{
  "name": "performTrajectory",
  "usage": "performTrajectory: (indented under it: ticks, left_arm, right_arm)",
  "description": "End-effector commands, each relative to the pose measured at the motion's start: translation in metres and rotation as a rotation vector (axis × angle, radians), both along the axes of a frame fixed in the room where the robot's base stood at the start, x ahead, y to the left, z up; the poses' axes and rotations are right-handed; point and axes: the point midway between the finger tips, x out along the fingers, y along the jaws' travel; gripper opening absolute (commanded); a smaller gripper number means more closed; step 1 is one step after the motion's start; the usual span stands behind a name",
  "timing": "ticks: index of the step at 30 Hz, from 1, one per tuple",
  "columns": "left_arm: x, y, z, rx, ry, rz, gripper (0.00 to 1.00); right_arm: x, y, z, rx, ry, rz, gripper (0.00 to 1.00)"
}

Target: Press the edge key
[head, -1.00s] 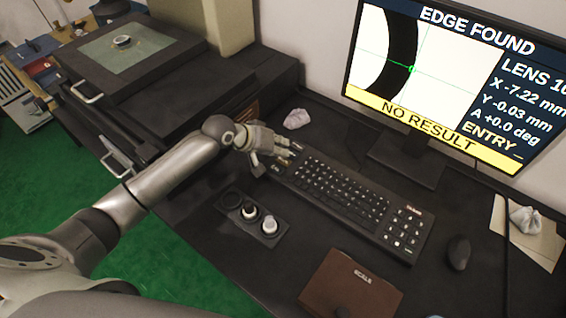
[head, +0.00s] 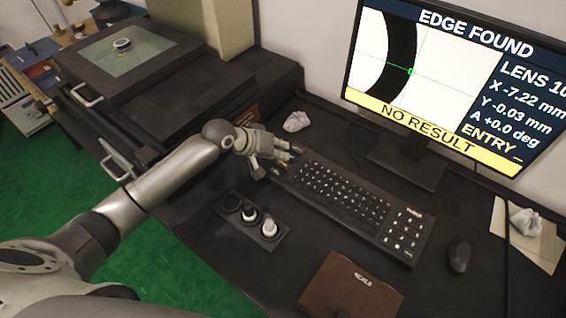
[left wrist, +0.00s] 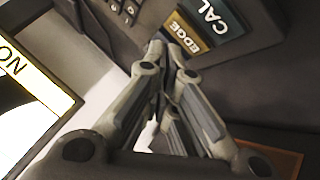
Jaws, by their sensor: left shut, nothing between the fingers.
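The black keyboard (head: 340,195) lies on the desk below the monitor. My left gripper (head: 290,153) is over its left end, with the fingers together and empty. In the left wrist view the edge key (left wrist: 187,32), brownish with the word EDGE, sits beside a green CAL key (left wrist: 212,18). The left gripper's closed fingertips (left wrist: 168,48) are at the near side of the edge key and overlap it in the picture; I cannot tell whether they touch it. The monitor (head: 440,75) reads EDGE FOUND and NO RESULT. My right gripper is out of view.
A box with round knobs (head: 268,228) stands in front of the keyboard. A brown SCALE case (head: 350,290), a mouse (head: 458,256) and a crumpled white cloth (head: 296,121) lie on the desk. The stage with a ring (head: 122,44) is at the upper left.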

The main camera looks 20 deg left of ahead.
Motion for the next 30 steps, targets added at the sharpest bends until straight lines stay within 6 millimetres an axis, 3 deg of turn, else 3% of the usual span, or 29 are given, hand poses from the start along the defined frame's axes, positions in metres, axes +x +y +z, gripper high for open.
performTrajectory:
  ticks: [30]
  left_arm:
    - [-0.0001, 0.0001, -0.0086, 0.000, 0.000, 0.000, 0.00]
  right_arm:
    - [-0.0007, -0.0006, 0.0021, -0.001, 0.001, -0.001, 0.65]
